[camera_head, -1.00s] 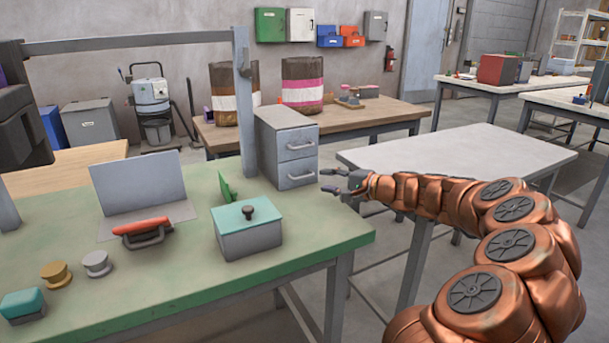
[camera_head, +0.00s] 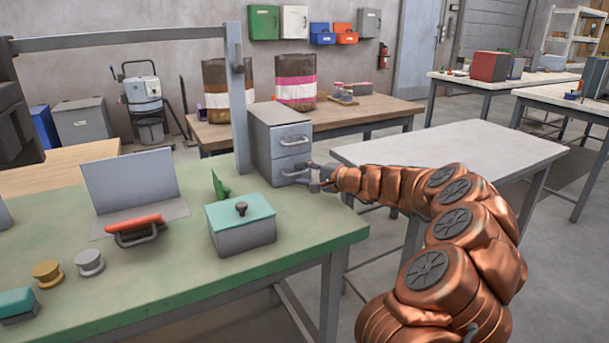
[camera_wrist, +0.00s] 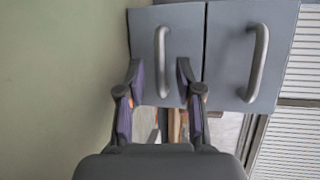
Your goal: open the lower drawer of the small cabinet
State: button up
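The small grey cabinet (camera_head: 262,140) stands at the back right of the green table, with two drawers that look shut. The lower drawer (camera_head: 283,164) is partly covered by my gripper (camera_head: 315,177) in the head view. In the wrist view the cabinet is turned sideways. The lower drawer (camera_wrist: 143,35) is on the left with its bar handle (camera_wrist: 163,60), and the upper drawer's handle (camera_wrist: 257,62) is on the right. My gripper (camera_wrist: 160,80) is open, with a fingertip on either side of the lower handle. Contact with the handle cannot be told.
A teal-lidded box (camera_head: 241,223) and a small green object (camera_head: 220,187) stand in front of the cabinet on the green table (camera_head: 180,265). A grey post (camera_head: 240,110) rises beside the cabinet. A bare pale table (camera_head: 450,150) is to the right, behind my arm.

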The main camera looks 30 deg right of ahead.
grip_shut()
dwell(0.4)
jog(key=shift+s, duration=0.1)
